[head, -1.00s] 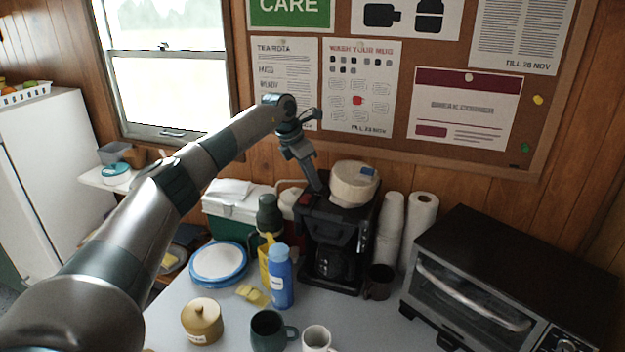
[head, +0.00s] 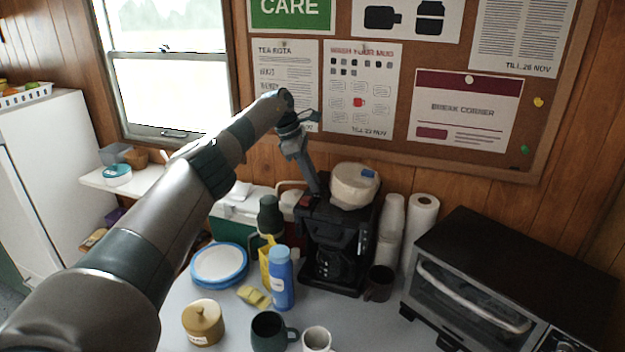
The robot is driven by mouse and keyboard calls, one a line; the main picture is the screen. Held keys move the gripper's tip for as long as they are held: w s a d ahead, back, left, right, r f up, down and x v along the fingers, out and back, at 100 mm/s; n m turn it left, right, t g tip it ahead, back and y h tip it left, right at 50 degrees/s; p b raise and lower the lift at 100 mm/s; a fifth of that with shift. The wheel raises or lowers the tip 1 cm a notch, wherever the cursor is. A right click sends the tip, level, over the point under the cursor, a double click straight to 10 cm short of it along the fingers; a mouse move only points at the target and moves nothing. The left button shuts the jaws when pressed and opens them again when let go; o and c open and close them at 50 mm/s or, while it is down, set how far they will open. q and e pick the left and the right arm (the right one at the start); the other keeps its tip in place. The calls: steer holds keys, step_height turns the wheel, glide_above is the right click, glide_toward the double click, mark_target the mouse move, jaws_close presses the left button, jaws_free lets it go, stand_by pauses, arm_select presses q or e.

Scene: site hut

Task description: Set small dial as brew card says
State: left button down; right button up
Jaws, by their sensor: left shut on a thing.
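A black coffee maker (head: 338,240) stands upright at the back of the counter, with a glass jug in its lower front and a round cream-coloured part with a blue patch (head: 354,184) on top. My left gripper (head: 319,193) points down at the top left of the coffee maker, its fingertips at the machine's top. It is shut on the small dial, which the fingers hide, so its setting cannot be read. A small red part (head: 303,201) shows just left of the fingertips. I cannot make out a brew card. My right gripper is out of view.
A toaster oven (head: 500,250) fills the right; paper cups (head: 390,230) and a paper roll (head: 422,230) stand beside the coffee maker. A blue bottle (head: 281,280), dark mug (head: 268,332), white mug (head: 317,340), brown pot (head: 203,322) and plates (head: 219,266) occupy the front.

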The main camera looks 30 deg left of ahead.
arm_select(q)
steer(key=shift+r, duration=0.1)
steer(key=c, duration=1.6)
jaws_free()
steer(key=shift+o, duration=0.2)
steer(key=shift+s+a+r+b, duration=0.1)
steer(key=shift+a+r+b, duration=0.2)
steer(key=shift+r, duration=0.25)
steer(key=p+v, duration=0.3)
steer(key=v, duration=1.3)
steer(key=shift+s, duration=0.1)
